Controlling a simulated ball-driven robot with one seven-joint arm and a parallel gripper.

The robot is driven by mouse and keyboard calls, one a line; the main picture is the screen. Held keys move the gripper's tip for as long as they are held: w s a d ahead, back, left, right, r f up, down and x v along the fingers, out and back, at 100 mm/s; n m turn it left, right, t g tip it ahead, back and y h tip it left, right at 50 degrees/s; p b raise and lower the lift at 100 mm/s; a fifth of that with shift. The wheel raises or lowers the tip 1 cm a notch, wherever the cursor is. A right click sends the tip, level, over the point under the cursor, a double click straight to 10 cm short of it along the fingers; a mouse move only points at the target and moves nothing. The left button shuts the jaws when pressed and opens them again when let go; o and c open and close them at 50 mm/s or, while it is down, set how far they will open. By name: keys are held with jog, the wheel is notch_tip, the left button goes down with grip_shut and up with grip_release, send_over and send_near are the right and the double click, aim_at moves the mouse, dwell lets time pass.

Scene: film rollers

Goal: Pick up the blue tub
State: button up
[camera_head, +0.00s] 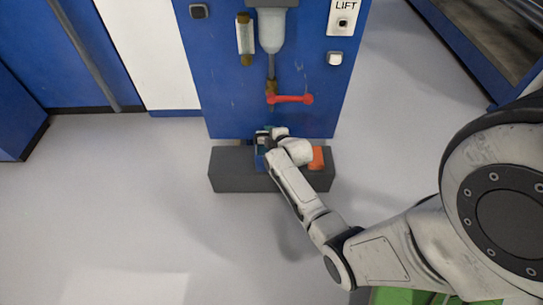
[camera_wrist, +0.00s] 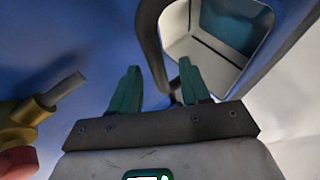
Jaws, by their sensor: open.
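The blue tub (camera_head: 259,160) stands on a dark grey block at the foot of the blue panel. In the head view my gripper (camera_head: 268,137) and wrist are over it and hide much of it. In the wrist view the tub (camera_wrist: 149,32) is at the upper right, its pale inside and blue rim showing. My gripper (camera_wrist: 158,72) has its two green fingers apart. I see no clear contact with either finger.
The dark grey block (camera_head: 235,170) also bears an orange thing (camera_head: 317,158) to the right of my wrist. A red lever (camera_head: 290,98) sticks out of the blue panel (camera_head: 225,85) above. Pale floor (camera_head: 120,220) is open at left.

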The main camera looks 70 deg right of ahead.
jog(key=shift+x, duration=1)
grip_shut()
dwell(0.7)
